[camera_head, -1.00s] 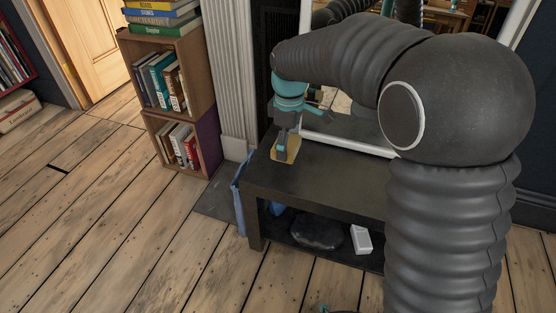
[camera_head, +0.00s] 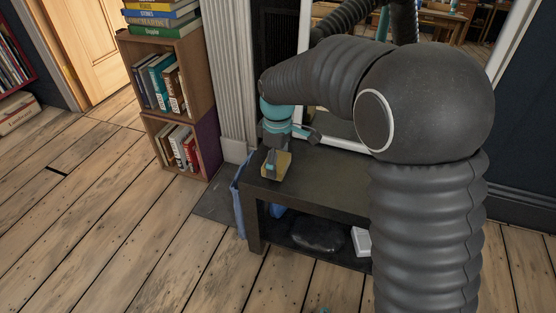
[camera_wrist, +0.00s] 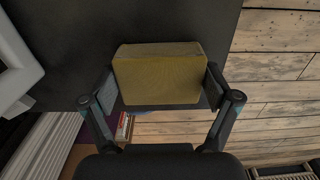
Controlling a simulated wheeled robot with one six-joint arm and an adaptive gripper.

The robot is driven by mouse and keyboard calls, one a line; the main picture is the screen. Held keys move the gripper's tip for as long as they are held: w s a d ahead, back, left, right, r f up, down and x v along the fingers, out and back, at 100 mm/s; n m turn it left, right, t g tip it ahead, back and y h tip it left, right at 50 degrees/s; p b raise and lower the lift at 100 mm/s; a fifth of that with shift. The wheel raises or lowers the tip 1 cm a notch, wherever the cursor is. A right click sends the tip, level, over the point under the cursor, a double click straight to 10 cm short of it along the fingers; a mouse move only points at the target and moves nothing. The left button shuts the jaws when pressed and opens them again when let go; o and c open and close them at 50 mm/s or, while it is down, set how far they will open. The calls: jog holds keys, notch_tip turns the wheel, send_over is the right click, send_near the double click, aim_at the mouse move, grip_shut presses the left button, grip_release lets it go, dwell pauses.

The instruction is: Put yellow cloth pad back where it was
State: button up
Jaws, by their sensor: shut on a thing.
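The yellow cloth pad (camera_wrist: 160,78) is a block-shaped yellow pad between the two fingers of my gripper (camera_wrist: 161,90) in the wrist view. The fingers press on its left and right sides. In the head view the pad (camera_head: 283,165) is at the left end of the dark low table (camera_head: 325,178), under my gripper (camera_head: 271,165). I cannot tell whether the pad touches the table top or is held just above it. My gripper hides part of the pad in the head view.
A white-framed mirror (camera_head: 343,143) stands behind the table. A wooden bookcase (camera_head: 165,118) with books stands to the left. A dark object (camera_head: 317,236) and a white box (camera_head: 361,241) lie on the table's lower shelf. A blue item (camera_head: 238,205) is by the table's left end. Floor in front is open.

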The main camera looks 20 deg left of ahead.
aim_at(278, 160)
jog(key=o, duration=0.9)
jog(key=shift+c, duration=0.2)
notch_tip(278, 160, up, 11)
jog(key=p, duration=0.2)
jog(key=s+d+r+m+t, duration=0.1)
jog(key=d+r+m, duration=0.15)
jog(key=d, duration=0.25)
jog(key=s+d+r+m, duration=0.2)
jog(key=d+r, duration=0.1)
jog(key=d, duration=0.2)
jog(key=s+d+f+m+t, duration=0.1)
jog(key=s+d+m+t, duration=0.3)
jog(key=s+d+m, duration=0.8)
jog(key=s+d, duration=0.6)
jog(key=d, duration=0.3)
jog(key=shift+s+d+f+m+t, duration=0.15)
jog(key=shift+s+f+m+t, duration=0.15)
jog(key=shift+m, duration=0.05)
